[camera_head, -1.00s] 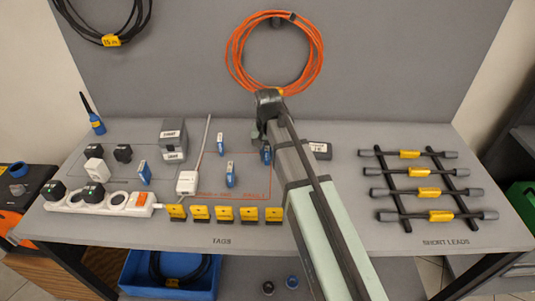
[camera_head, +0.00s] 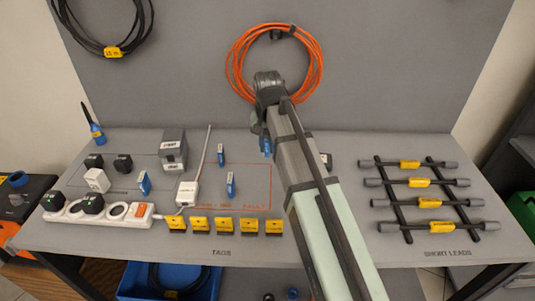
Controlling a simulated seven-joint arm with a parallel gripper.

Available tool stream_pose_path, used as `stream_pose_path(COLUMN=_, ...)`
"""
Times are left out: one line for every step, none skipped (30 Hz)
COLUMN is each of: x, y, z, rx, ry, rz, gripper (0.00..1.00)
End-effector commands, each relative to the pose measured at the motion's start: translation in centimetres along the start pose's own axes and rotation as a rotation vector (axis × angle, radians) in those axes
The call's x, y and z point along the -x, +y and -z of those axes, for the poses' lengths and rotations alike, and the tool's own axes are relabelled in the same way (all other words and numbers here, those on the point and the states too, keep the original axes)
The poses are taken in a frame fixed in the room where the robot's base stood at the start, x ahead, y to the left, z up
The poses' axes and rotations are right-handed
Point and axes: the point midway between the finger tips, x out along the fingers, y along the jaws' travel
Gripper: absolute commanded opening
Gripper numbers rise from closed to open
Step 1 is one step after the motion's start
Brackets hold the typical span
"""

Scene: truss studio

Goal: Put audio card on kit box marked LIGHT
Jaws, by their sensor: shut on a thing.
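My gripper (camera_head: 264,144) is over the back middle of the table, seen from behind my arm. It is shut on a small blue card (camera_head: 267,148), held above the table; its label cannot be read, so I cannot confirm it is the audio card. A grey kit box (camera_head: 174,149) with white labels stands left of the gripper; its lettering is too small to read surely. A second dark box (camera_head: 327,161) is mostly hidden behind my arm, right of the gripper. Other blue cards stand on the table: one at the back (camera_head: 221,153), one nearer (camera_head: 231,185), one left (camera_head: 144,182).
A power strip (camera_head: 98,212) and yellow tags (camera_head: 225,225) line the front. Short leads (camera_head: 415,183) lie on a rack at right. An orange cable coil (camera_head: 240,65) hangs behind.

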Motion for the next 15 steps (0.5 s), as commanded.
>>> stream_pose_path(x=0.6, y=0.0, z=0.1, rx=0.0, ry=0.001, rz=0.001, gripper=0.0)
stream_pose_path(x=0.8, y=0.0, z=0.1, rx=0.0, ry=0.001, rz=0.001, gripper=0.0)
stream_pose_path(x=1.1, y=0.0, z=0.1, rx=0.0, ry=0.001, rz=0.0, gripper=0.0)
stream_pose_path(x=1.2, y=0.0, z=0.0, rx=0.0, ry=0.0, rz=0.0, gripper=0.0)
stream_pose_path(x=1.4, y=0.0, z=0.0, rx=0.0, ry=0.0, rz=0.0, gripper=0.0)
stream_pose_path(x=1.5, y=0.0, z=0.0, rx=0.0, ry=0.0, rz=0.0, gripper=0.0)
stream_pose_path(x=1.6, y=-0.1, z=0.0, rx=0.001, ry=0.0, rz=0.0, gripper=0.0)
stream_pose_path(x=1.6, y=-0.1, z=-0.1, rx=0.002, ry=0.0, rz=0.0, gripper=0.0)
stream_pose_path(x=1.6, y=-0.3, z=-0.1, rx=0.006, ry=0.0, rz=0.0, gripper=0.0)
stream_pose_path(x=1.6, y=-0.6, z=-0.2, rx=0.009, ry=-0.001, rz=0.0, gripper=0.0)
stream_pose_path(x=1.6, y=-0.9, z=-0.4, rx=0.015, ry=-0.001, rz=0.0, gripper=0.0)
stream_pose_path(x=1.7, y=-1.4, z=-0.6, rx=0.024, ry=0.0, rz=0.0, gripper=0.0)
stream_pose_path(x=1.7, y=-1.9, z=-0.8, rx=0.033, ry=0.0, rz=0.0, gripper=0.0)
stream_pose_path(x=1.7, y=-2.5, z=-1.1, rx=0.043, ry=0.001, rz=0.0, gripper=0.0)
stream_pose_path(x=1.8, y=-3.4, z=-1.5, rx=0.057, ry=0.002, rz=0.001, gripper=0.0)
